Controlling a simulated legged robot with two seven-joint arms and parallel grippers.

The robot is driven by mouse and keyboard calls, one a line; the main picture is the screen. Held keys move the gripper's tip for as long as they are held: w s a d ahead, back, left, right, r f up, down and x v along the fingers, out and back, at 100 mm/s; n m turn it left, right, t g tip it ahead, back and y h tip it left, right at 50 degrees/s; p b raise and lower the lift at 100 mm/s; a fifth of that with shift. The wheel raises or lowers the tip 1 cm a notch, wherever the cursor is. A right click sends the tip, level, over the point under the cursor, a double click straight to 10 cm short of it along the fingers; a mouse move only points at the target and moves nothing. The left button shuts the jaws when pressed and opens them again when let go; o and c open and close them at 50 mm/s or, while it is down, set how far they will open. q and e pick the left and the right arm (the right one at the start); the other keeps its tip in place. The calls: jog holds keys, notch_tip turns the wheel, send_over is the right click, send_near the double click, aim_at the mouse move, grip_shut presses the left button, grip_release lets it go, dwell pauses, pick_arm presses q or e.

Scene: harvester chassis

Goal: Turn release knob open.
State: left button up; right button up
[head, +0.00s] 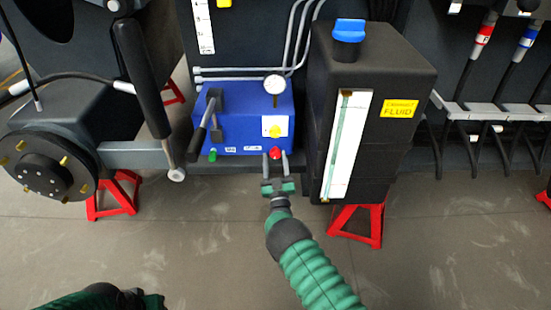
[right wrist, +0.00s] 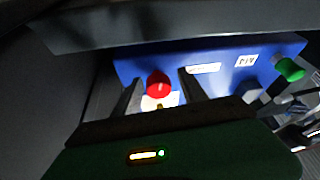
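A blue pump box (head: 240,118) carries a lever, a round gauge and a yellow dial on a white plate. A red knob (head: 275,153) sticks out low on its front right, and a green knob (head: 212,155) low on its front left. My right gripper (head: 276,159) is open, with one finger on each side of the red knob. In the right wrist view, the red knob (right wrist: 158,84) lies between the two fingers, with gaps visible on both sides. The green knob (right wrist: 289,69) is off to the right there. Part of my left arm shows at the bottom left; its fingertips cannot be made out.
A black fluid tank (head: 350,110) with a blue cap stands right of the pump box. A black cylinder (head: 140,75) and a wheel hub (head: 45,175) are at left. Red stands (head: 115,197) are below. Hoses hang at right. The floor in front is clear.

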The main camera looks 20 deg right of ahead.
jog(key=shift+o, duration=0.3)
jog(key=shift+d+r, duration=0.1)
jog(key=shift+r, duration=0.3)
jog(key=shift+s+p, duration=0.3)
jog(key=shift+p, duration=0.05)
jog(key=p+v, duration=0.6)
jog(key=v, duration=1)
jog(key=shift+f, duration=0.5)
